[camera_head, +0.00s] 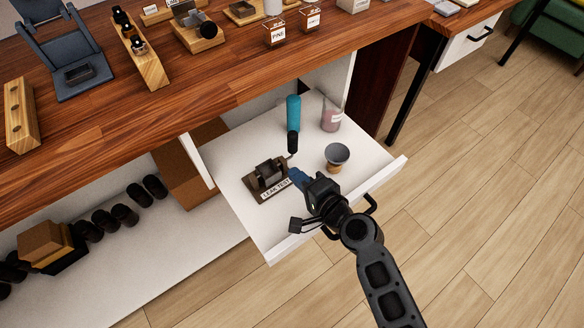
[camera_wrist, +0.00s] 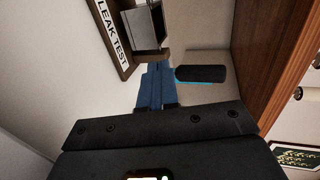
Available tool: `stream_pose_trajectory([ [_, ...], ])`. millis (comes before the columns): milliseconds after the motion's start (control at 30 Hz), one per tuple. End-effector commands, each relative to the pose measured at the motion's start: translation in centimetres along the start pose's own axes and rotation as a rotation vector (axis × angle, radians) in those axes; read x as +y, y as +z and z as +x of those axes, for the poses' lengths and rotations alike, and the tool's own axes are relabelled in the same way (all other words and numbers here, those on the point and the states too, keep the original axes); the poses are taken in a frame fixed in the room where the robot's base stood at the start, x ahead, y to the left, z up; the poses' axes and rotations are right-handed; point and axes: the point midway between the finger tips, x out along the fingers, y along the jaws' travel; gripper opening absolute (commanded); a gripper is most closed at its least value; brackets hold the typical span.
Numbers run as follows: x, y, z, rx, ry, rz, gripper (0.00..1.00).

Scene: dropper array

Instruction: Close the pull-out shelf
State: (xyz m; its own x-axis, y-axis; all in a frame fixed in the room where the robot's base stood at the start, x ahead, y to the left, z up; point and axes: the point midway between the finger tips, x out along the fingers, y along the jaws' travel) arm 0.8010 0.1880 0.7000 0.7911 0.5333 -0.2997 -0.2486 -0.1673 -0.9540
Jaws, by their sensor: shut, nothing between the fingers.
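The white pull-out shelf (camera_head: 235,160) stands pulled out from under the wooden counter, with its raised front edge towards me. A black curved handle (camera_head: 371,203) appears at its front, partly hidden by my arm. My gripper (camera_head: 297,177) has blue fingers and is shut and empty. It reaches over the front edge and hangs above the shelf, close to the "LEAK TEST" stand (camera_head: 267,178). In the wrist view the shut fingers (camera_wrist: 157,72) point towards this stand (camera_wrist: 145,28), with a dark cylinder beside them. I cannot tell whether they touch anything.
The counter (camera_head: 200,95) overhangs the shelf's back. The wooden floor (camera_head: 470,220) to the right is clear.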

Motion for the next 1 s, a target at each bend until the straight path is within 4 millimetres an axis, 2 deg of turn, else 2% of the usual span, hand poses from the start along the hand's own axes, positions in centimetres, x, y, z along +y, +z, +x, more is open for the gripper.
stream_pose_trajectory([
  [100, -0.6, 0.1, 1.3, -0.003, 0.001, -0.001, 0.0],
  [233, -0.7, 0.1, 2.1, -0.001, 0.0, 0.0, 0.0],
  [767, -0.9, 0.1, 2.6, -0.001, 0.0, -0.001, 0.0],
  [867, -1.1, 0.1, 3.5, -0.002, -0.001, -0.002, 0.0],
  [1000, -1.7, 0.0, 5.5, -0.002, -0.001, -0.003, 0.0],
])
